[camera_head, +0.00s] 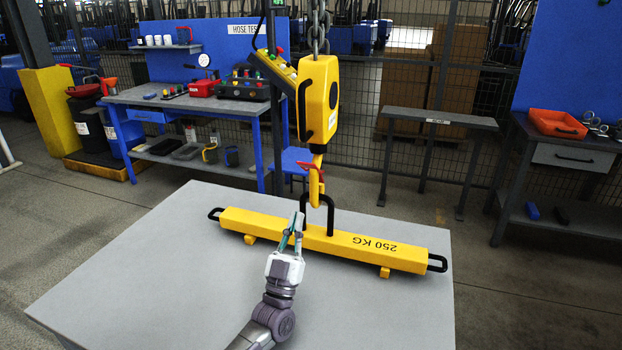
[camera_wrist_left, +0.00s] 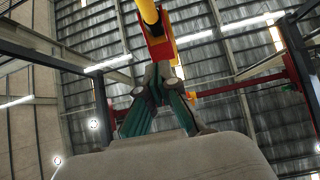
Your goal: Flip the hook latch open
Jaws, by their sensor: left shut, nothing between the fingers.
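A yellow hook (camera_head: 315,186) hangs below the yellow hoist block (camera_head: 318,98), down at the black lifting loop of the yellow 250 KG beam (camera_head: 388,251). The red latch (camera_head: 309,167) sits on the hook. In the left wrist view, the red latch (camera_wrist_left: 161,49) shows just above the fingertips, with a yellow part (camera_wrist_left: 150,17) of the hook above it. My left gripper (camera_head: 299,216) is shut and empty. It points up, beside the loop and below the latch. Touch between fingertips and latch cannot be told. My right gripper is not in view.
The beam lies on a grey table (camera_head: 150,275) with free room at the left and front. A chain (camera_head: 319,25) holds the hoist block. A yellow pendant control (camera_head: 274,70) hangs beside the block. A blue workbench (camera_head: 190,102) stands behind.

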